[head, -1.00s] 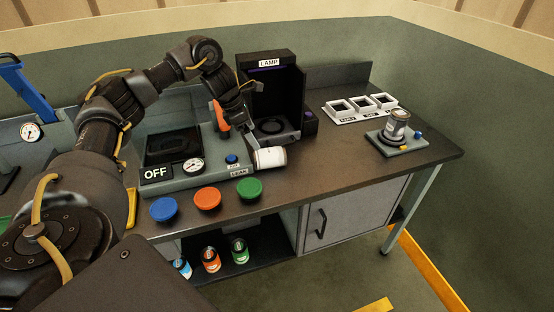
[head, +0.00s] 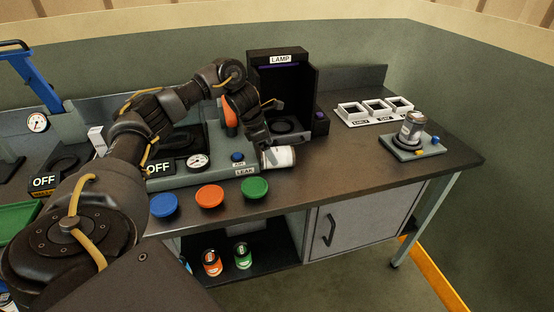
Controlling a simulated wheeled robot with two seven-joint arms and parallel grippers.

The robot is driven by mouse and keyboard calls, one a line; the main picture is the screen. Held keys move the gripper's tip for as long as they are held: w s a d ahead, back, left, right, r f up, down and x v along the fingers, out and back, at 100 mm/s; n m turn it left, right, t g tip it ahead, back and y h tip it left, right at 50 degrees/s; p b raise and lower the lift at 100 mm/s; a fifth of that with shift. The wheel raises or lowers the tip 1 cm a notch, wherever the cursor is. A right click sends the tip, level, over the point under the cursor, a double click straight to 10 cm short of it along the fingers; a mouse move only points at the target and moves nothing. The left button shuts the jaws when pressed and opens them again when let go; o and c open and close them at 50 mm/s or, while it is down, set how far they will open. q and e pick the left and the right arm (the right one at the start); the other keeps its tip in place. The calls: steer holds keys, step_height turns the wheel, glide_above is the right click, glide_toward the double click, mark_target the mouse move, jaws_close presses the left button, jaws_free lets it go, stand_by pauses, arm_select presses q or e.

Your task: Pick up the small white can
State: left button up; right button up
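A small white can (head: 279,157) lies on its side in the head view, at the right end of the grey LEAK unit, its long side running left to right. My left gripper (head: 264,146) reaches down from above at the can's left end. The fingertips are small and dark, partly hidden against the can, so I cannot tell whether they grip it or only touch it. A second can, silvery with a pale label (head: 411,128), stands on a small grey device at the right. My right gripper is not in view.
The black LAMP booth (head: 281,95) stands just behind my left gripper. Blue (head: 164,205), orange (head: 209,197) and green (head: 255,187) lids lie along the bench's front edge. A white tray with three square openings (head: 375,111) is at the back right. The bench front right is clear.

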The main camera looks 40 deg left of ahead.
mark_target(277, 157)
arm_select(q)
steer(key=shift+d+f, duration=0.15)
steer(key=p+x, duration=0.2)
steer(key=x, duration=0.1)
steer(key=shift+w+d+f, duration=0.2)
steer(key=shift+w+f, duration=0.05)
steer(key=shift+f, duration=0.05)
steer(key=shift+w+f, duration=0.15)
steer(key=shift+f, duration=0.25)
steer(key=c, duration=1.3)
